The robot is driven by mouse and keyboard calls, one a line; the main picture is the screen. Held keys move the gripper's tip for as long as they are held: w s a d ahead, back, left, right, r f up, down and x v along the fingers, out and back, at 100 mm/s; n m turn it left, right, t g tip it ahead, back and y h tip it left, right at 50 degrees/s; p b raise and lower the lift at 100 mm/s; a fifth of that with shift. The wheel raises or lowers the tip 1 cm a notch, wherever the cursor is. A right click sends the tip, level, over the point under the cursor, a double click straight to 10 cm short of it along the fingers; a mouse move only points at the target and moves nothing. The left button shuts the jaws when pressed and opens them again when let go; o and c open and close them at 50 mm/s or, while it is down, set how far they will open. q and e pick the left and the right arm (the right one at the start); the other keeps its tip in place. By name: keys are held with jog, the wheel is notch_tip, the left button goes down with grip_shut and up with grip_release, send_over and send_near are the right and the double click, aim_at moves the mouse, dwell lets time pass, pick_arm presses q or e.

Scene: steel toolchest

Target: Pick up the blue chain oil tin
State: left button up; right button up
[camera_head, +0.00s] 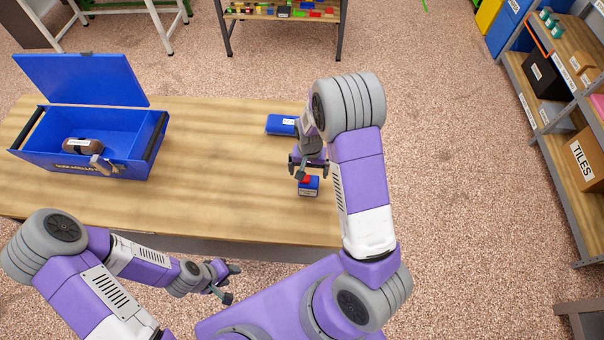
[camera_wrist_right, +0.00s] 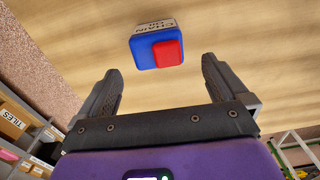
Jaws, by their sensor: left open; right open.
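The blue chain oil tin (camera_head: 309,190) stands on the wooden table near its front right edge, with a red cap on top. In the right wrist view the tin (camera_wrist_right: 143,53), with its red cap and a white label, shows just beyond the fingertips, roughly centred between the fingers. My right gripper (camera_head: 308,172) is open and empty, above the tin and apart from it; part of it is hidden by my arm. My left gripper (camera_head: 230,283) is open and empty, in front of the table's front edge.
A blue toolbox (camera_head: 135,165) with its lid up stands at the left of the table, holding a brown item (camera_head: 82,146). A blue labelled object (camera_head: 280,125) lies behind the tin, partly hidden by my right arm. The table's middle is clear.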

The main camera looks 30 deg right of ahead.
aim_at(309, 178)
jog(key=f, duration=0.7)
jog(key=shift+s+a, duration=0.1)
jog(key=shift+s, duration=0.25)
jog(key=c, duration=1.1)
